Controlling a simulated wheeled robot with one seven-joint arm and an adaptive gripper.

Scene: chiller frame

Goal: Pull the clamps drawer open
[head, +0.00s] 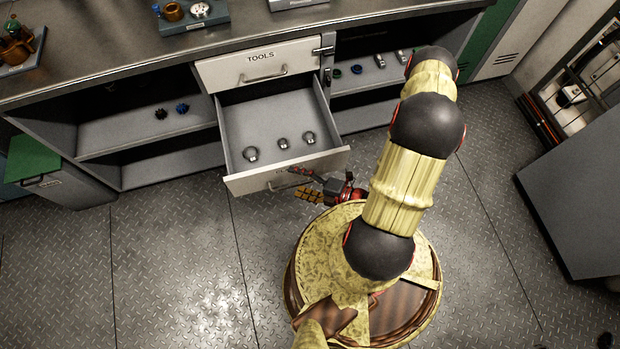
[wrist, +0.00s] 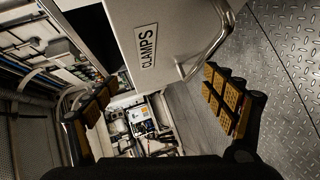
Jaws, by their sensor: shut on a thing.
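The clamps drawer (head: 262,112) stands pulled well out below the tools drawer in the head view. Several round metal clamps (head: 283,143) lie on its floor. Its front (wrist: 150,20) with the CLAMPS label fills the upper middle of the wrist view. The drawer handle (wrist: 212,50) is a metal bar on that front. My gripper (head: 310,184) is at the drawer front and shut on the handle. Its padded fingers (wrist: 160,98) look wide apart in the wrist view, and the exact contact is hard to see. My arm and gripper partly hide the handle in the head view.
The tools drawer (head: 258,65) above is closed. Open shelves (head: 150,125) flank the drawers, holding small parts. The metal floor (head: 170,240) left of my base is clear. A grey cabinet (head: 580,190) stands at the right.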

